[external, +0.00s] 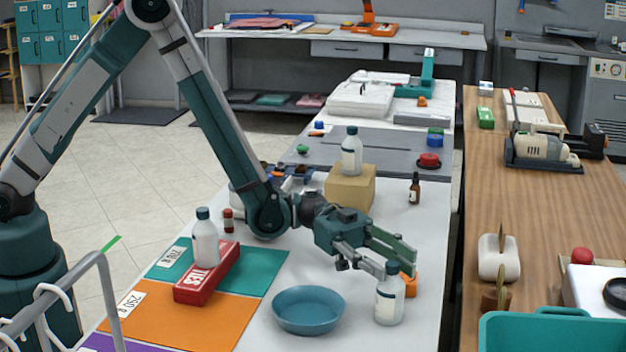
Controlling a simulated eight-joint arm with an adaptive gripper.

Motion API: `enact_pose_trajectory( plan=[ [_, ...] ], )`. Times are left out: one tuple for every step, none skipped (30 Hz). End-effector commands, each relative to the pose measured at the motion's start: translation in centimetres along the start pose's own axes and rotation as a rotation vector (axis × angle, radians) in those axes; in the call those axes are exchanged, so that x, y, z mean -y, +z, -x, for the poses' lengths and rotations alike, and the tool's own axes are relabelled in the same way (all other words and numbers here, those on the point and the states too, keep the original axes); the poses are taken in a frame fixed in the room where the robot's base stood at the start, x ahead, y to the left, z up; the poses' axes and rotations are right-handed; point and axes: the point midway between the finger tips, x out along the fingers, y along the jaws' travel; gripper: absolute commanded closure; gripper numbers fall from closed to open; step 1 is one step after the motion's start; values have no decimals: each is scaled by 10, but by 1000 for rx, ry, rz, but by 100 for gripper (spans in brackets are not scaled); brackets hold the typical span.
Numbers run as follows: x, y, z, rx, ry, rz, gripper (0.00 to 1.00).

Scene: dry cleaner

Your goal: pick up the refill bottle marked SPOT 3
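Three white bottles with dark caps are in view, and I cannot read a SPOT 3 mark on any of them. One bottle (389,302) stands upright on the white table at the front right. A second bottle (205,245) is upright at the left, on or just behind the red box marked TIES. A third bottle (351,155) stands on a cardboard box (350,187) farther back. My gripper (398,264) reaches right and down, fingers apart, with its tips by the cap of the front bottle. I cannot tell whether the fingers touch it.
A blue bowl (308,310) sits left of the front bottle. An orange object (409,284) is close behind that bottle. The red TIES box (208,275) lies on coloured mats. A small brown dropper bottle (414,190) stands behind my gripper. A wooden counter (490,190) runs along the right.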

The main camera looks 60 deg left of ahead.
Motion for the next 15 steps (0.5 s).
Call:
enact_pose_trajectory(
  plan=[
    [0, 0, -4, 0, 1, 0, 61],
    [0, 0, -5, 0, 0, 0, 61],
    [0, 0, -6, 0, 0, 0, 61],
    [0, 0, -7, 0, 0, 0, 61],
    [0, 0, -8, 0, 0, 0, 61],
    [0, 0, -8, 0, 0, 0, 61],
    [0, 0, -8, 0, 0, 0, 61],
    [0, 0, -8, 0, 0, 0, 61],
    [0, 0, -8, 0, 0, 0, 61],
    [0, 0, -8, 0, 0, 0, 61],
    [0, 0, -8, 0, 0, 0, 61],
    [0, 0, -8, 0, 0, 0, 61],
    [0, 0, -8, 0, 0, 0, 61],
    [0, 0, -8, 0, 0, 0, 61],
    [0, 0, -8, 0, 0, 0, 61]
  ],
)
